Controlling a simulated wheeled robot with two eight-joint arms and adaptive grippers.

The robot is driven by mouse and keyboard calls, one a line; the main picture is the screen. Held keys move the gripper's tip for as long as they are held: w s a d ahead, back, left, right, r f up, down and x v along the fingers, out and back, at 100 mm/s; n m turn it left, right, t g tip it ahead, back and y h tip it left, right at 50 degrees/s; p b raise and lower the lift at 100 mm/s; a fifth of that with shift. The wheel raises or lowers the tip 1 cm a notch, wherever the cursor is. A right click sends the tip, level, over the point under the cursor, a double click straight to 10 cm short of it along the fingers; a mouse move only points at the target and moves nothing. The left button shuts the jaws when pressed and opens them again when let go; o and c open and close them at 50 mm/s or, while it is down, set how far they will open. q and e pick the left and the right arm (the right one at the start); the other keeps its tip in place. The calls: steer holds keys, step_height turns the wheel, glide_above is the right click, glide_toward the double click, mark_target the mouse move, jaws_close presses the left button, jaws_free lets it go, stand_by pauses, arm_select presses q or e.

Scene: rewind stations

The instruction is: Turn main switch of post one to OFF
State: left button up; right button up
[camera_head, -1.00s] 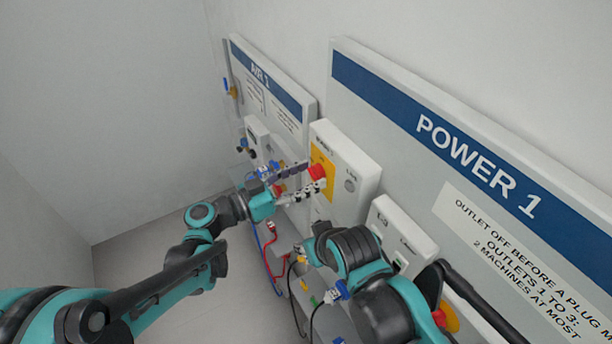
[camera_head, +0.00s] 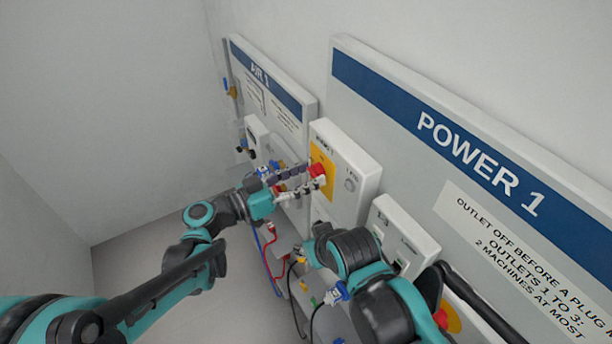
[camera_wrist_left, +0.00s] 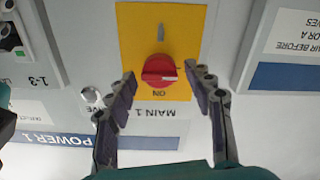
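The main switch of post one is a red knob (camera_head: 318,171) on a yellow plate (camera_head: 322,160) of a white box. In the left wrist view the red knob (camera_wrist_left: 159,70) appears upside down with the labels ON and MAIN 1 below it. Its grip bar lies roughly across the picture, with a pale mark at its right end. My left gripper (camera_head: 317,176) is at the knob; its fingers (camera_wrist_left: 160,78) stand open on either side, with a gap on both sides. My right arm (camera_head: 350,250) is in front of the panel; its gripper fingers cannot be made out.
The POWER 1 board (camera_head: 400,105) is behind, with a white outlet box (camera_head: 404,238) to the right of the switch box. The AIR 1 board (camera_head: 290,95) is on the left. Cables (camera_head: 268,258) hang below. The floor at left is free.

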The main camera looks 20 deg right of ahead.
arm_select(q)
steer(key=s+a, duration=0.1)
steer(key=a, duration=1.1)
steer(key=shift+s, duration=0.35)
